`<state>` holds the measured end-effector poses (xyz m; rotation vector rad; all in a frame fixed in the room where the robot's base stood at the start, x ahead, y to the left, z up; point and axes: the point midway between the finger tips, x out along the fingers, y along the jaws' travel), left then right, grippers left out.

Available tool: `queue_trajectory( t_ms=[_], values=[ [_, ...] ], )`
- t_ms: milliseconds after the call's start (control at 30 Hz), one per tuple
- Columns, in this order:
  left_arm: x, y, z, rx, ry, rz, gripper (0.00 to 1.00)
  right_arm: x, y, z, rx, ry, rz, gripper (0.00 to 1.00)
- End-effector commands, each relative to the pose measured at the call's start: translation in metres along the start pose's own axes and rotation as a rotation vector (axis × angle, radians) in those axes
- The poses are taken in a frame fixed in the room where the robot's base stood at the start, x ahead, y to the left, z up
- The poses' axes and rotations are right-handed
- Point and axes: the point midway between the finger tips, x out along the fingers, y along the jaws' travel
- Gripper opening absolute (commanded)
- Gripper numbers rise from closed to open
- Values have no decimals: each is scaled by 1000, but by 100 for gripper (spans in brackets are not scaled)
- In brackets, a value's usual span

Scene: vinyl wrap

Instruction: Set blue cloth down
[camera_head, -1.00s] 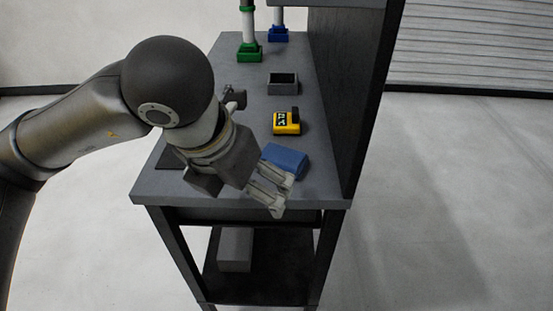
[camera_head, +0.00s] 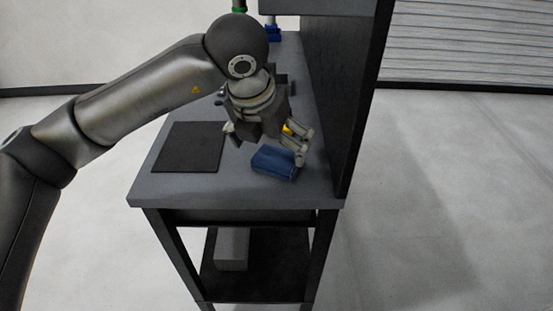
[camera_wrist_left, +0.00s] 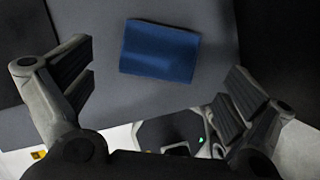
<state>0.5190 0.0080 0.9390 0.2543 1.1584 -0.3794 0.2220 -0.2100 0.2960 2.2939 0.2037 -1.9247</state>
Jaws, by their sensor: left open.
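The blue cloth (camera_head: 274,163) is a folded blue block lying on the grey workbench (camera_head: 240,190) near its front edge. In the left wrist view the cloth (camera_wrist_left: 160,50) lies flat on the bench, apart from the fingers. The left gripper (camera_wrist_left: 160,95) is open there with nothing between its fingers. My right gripper is not in view.
A dark flat mat (camera_head: 188,147) lies on the bench left of the cloth. A dark upright panel (camera_head: 350,110) bounds the bench on the right. A grey box (camera_head: 232,248) sits on the lower shelf.

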Motion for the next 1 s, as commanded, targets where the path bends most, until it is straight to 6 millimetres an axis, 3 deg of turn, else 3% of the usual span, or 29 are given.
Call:
queue_trajectory(
  t_ms=[300, 533, 833, 1000],
  values=[
    [48, 0, -1, -2, 2, -1, 100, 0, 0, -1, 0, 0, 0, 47],
    [50, 0, 0, 0, -1, -1, 100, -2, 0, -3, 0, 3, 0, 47],
    [50, 0, 0, 0, 0, -1, 62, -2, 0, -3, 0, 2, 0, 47],
    [49, 0, 0, 0, 0, -1, 58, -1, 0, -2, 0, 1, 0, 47]
  ],
)
